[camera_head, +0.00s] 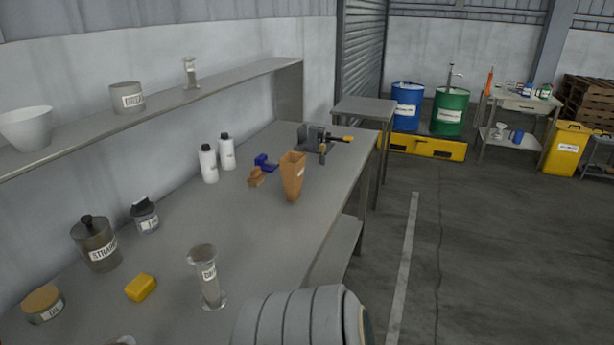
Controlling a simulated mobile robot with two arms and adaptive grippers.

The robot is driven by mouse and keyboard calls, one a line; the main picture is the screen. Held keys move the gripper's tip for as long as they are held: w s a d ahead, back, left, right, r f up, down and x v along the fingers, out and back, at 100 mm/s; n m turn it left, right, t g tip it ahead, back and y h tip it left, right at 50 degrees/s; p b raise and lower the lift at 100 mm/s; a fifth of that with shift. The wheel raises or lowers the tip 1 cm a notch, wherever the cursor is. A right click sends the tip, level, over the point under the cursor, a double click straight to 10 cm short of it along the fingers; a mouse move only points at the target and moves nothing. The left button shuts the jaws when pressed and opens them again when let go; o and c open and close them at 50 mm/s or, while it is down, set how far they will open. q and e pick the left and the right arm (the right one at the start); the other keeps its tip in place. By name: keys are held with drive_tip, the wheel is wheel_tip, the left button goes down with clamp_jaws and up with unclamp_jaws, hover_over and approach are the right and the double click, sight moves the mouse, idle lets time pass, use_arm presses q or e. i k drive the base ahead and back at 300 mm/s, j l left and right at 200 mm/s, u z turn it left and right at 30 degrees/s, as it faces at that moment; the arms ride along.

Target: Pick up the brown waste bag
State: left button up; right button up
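The brown waste bag (292,180) stands upright on the grey workbench (240,220), towards its far end and near its right edge. A rounded grey link of one of my arms shows at the bottom middle, well short of the bag. Neither gripper is in view.
A vise (318,138) sits behind the bag. A wooden brush (256,177), a blue clamp (265,161) and white bottles (208,164) are to its left. A labelled glass cylinder (207,278) stands nearer. The floor (480,260) at right is clear.

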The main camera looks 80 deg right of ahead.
sight(292, 164)
drive_tip(key=j+z, duration=0.15)
drive_tip(key=z, duration=2.2)
drive_tip(key=i+z, duration=0.1)
drive_tip(key=z, duration=0.2)
